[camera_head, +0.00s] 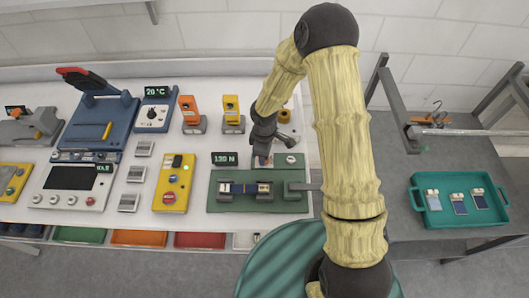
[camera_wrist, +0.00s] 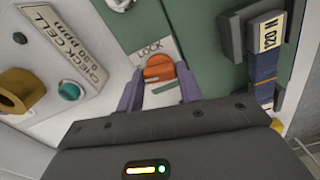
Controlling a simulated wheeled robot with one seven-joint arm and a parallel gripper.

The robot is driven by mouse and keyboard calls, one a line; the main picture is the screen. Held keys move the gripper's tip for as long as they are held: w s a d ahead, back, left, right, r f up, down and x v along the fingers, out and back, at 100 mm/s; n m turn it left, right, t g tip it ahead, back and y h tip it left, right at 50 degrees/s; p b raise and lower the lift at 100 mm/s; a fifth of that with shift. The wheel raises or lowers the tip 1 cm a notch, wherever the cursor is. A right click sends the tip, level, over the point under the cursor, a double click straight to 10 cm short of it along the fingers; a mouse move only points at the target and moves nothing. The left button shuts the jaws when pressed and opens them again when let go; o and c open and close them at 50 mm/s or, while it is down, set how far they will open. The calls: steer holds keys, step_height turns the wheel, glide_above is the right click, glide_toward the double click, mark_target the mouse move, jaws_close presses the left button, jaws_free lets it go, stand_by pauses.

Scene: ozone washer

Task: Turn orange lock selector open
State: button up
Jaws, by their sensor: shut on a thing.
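The orange lock selector (camera_wrist: 158,66) shows in the wrist view as a round orange knob on a pale plate, just below a label reading "LOCK". My gripper (camera_wrist: 159,78) has one purple finger on each side of it and is shut on it. The knob's lower part is partly hidden, and its exact turn angle is hard to read. In the head view, my gripper (camera_head: 263,155) reaches down at the back of the green fixture (camera_head: 225,205), and the selector is mostly hidden there.
A "CHECK CELL" plate with a teal button (camera_wrist: 70,91) is at left. In the head view, a yellow control box (camera_head: 172,190) stands left of the fixture and a teal tray (camera_head: 432,217) lies at right.

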steer(key=shift+w+r+n, duration=0.1)
steer(key=shift+n, duration=1.2)
steer(key=o, duration=1)
step_height(320, 180, up, 17)
steer(key=shift+r+b, duration=0.15)
steer(key=shift+b, duration=0.3)
